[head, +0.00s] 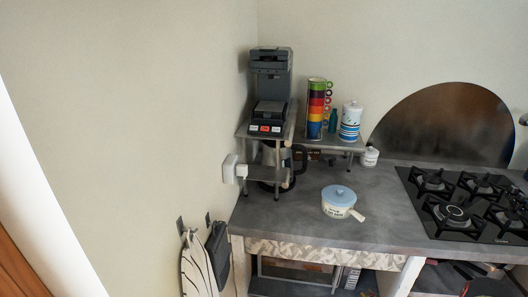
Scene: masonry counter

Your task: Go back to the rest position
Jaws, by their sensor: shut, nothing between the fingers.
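My gripper and arm do not show in the head view. The grey masonry counter (290,215) runs from the middle to the right edge of the view. A small white pot with a pale blue lid and a side handle (338,203) stands on it near the front. A grey coffee machine (270,90) stands on a small metal shelf (284,146) at the counter's left end. No hand or finger is near any of these things.
A stack of coloured mugs (318,110) and a blue-and-white canister (350,121) stand on a low shelf. A black gas hob (470,205) is at right. Cloths (196,266) hang on the left wall. A round dark panel (445,125) leans behind.

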